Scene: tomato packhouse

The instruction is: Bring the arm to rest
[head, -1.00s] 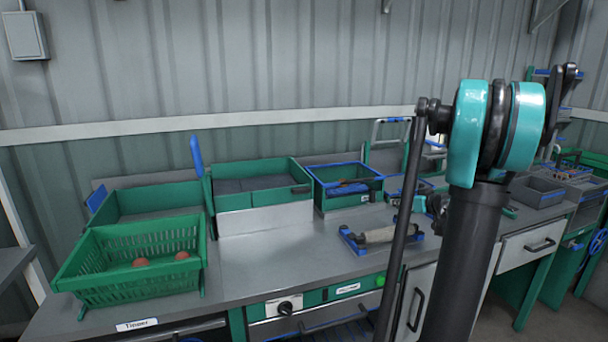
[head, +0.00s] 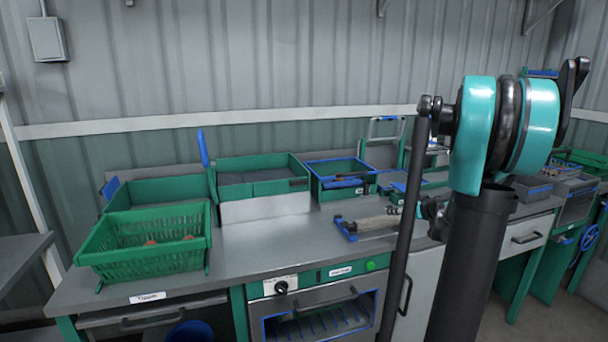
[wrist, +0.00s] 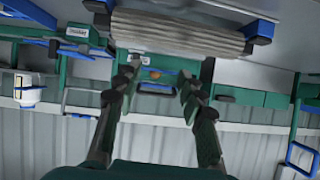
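My arm (head: 470,240) stands upright at the right of the head view, with its teal joint (head: 475,135) at the top. It hides part of the bench behind it. My gripper (wrist: 161,78) shows in the wrist view with its two dark fingers apart and nothing between them. A ribbed grey roller (wrist: 180,32) lies beyond the fingertips in that view, with no clear contact. I cannot make out the fingers in the head view.
The grey bench (head: 262,248) runs along the wall. It carries a green basket (head: 140,262) with a few reddish tomatoes, a divided green bin (head: 262,162), a blue-rimmed box (head: 345,190) and the roller on its blue-ended stand (head: 375,226). A grey shelf (head: 20,258) juts in at left.

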